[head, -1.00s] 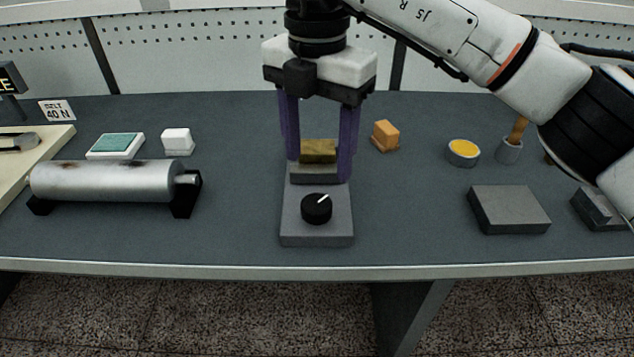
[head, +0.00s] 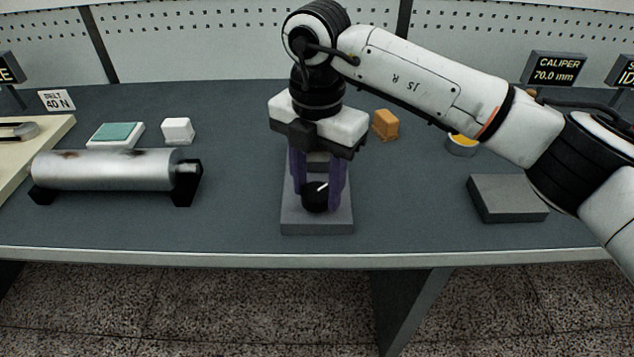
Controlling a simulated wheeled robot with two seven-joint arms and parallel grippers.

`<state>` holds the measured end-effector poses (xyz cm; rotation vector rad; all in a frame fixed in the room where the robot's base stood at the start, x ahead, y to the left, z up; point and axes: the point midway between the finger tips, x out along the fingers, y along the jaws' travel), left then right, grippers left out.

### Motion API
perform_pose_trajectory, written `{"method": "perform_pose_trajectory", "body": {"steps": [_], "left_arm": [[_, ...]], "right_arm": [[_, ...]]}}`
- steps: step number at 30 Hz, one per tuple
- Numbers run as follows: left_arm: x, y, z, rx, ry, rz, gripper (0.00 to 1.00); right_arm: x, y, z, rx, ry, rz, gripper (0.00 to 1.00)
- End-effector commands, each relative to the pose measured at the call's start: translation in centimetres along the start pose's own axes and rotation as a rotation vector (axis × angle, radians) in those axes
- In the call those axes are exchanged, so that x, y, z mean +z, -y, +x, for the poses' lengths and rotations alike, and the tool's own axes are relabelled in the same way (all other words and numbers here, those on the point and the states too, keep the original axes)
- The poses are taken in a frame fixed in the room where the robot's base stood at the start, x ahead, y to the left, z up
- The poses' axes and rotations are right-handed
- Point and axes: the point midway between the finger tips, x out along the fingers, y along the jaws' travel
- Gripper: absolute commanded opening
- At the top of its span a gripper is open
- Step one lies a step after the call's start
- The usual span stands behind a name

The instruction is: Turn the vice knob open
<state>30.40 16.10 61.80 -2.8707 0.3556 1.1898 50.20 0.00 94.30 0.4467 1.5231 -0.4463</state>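The vice (head: 317,222) is a grey block on the bench, in the middle of the head view. Its round black knob (head: 314,200) sits on top near the front, with a white pointer line aimed up and to the right. My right gripper (head: 320,200) points down over the vice, its purple fingers low on either side of the knob. The fingers look spread; whether they touch the knob is hard to tell. The gripper hides most of the vice's rear part and the brass-coloured piece there. My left gripper is not in view.
A metal roller (head: 105,170) lies on black supports to the left, with a green-topped box (head: 115,134) and a white block (head: 177,130) behind it. An orange block (head: 386,124) stands behind right of the vice. A dark grey block (head: 508,198) lies right. Bench beside the vice is clear.

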Motion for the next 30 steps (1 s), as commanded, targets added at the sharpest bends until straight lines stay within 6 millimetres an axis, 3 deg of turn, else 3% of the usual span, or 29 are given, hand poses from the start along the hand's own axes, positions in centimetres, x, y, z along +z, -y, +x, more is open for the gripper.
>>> {"method": "perform_pose_trajectory", "body": {"steps": [1, 4, 17, 30], "left_arm": [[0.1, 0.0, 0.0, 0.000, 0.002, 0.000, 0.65], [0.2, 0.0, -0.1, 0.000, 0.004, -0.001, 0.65], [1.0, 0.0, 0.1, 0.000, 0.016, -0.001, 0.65], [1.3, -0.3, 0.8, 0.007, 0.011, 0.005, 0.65]], "right_arm": [[0.0, 0.0, 0.0, 0.000, 0.000, 0.000, 0.33], [0.0, 0.0, 0.0, 0.000, 0.000, 0.000, 0.17], [0.0, 0.0, 0.0, 0.000, 0.000, -0.094, 0.17], [0.0, -0.1, 0.0, -0.001, 0.000, -0.470, 0.17]]}}
